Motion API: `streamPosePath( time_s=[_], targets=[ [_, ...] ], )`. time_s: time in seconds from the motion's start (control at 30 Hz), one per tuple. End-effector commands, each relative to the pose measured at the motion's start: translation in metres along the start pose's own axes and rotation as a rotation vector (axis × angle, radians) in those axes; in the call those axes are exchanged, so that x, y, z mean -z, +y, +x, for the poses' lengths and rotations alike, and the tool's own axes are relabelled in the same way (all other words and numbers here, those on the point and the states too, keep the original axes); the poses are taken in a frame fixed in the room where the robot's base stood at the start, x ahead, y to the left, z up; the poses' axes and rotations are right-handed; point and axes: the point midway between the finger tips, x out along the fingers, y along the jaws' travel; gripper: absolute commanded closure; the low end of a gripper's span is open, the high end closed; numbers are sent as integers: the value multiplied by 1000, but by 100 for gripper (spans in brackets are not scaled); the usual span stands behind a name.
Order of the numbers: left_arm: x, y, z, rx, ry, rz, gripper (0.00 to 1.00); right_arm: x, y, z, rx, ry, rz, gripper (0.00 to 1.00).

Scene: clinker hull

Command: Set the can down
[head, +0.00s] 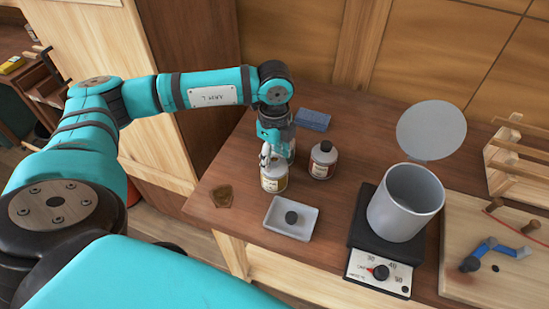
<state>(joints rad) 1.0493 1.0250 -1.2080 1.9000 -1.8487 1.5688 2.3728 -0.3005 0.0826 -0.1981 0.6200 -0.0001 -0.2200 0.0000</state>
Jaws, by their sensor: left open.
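A small pale can with a yellowish label (274,179) stands upright on the brown wooden bench top (235,170). My left gripper (268,157) points down right at the can's top, with its fingers open. The gripper hides part of the can's upper end, and I cannot tell whether a finger touches it. My right gripper is not in view.
A brown bottle with a pale label (322,160) stands close to the right of the can. A white tray with a dark lump (284,229) lies in front. A grey pot (407,203) sits on a black scale-like device (376,271). A blue block (313,120) lies behind.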

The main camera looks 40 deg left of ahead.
Motion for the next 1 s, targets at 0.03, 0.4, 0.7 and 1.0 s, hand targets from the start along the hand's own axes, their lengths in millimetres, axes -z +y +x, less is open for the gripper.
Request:
streamPosePath(
  time_s=[0.03,0.4,0.7,1.0],
  targets=[
    [0,0,0,0,0,0,49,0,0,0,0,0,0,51],
    [0,0,-1,0,0,0,96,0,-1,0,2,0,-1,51],
    [0,0,-2,2,1,0,100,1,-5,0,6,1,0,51],
    [0,-1,-3,2,1,0,100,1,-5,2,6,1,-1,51]
  ],
)
